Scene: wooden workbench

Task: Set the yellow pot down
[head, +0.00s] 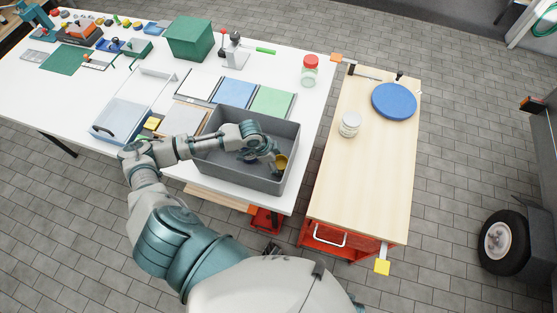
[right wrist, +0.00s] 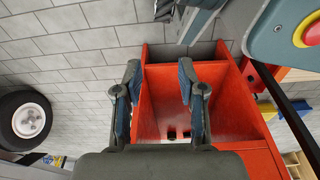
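The small yellow pot (head: 282,161) is at the right part of the grey bin (head: 213,170), at the fingertips of my left gripper (head: 274,157). The left gripper reaches into the bin from the left and looks closed on the pot. The fingers hide part of the pot, and I cannot tell whether it touches the bin floor. My right gripper (right wrist: 160,100) is open and empty in the right wrist view, its two fingers well apart, with a red cart behind them.
The grey bin's walls surround the left gripper. Blue and green panels (head: 272,101) lie behind it, with a red-lidded jar (head: 310,70) further right. A wooden-topped cart (head: 360,185) on the right carries a blue disc (head: 394,101) and a pale jar (head: 349,125); its front is bare.

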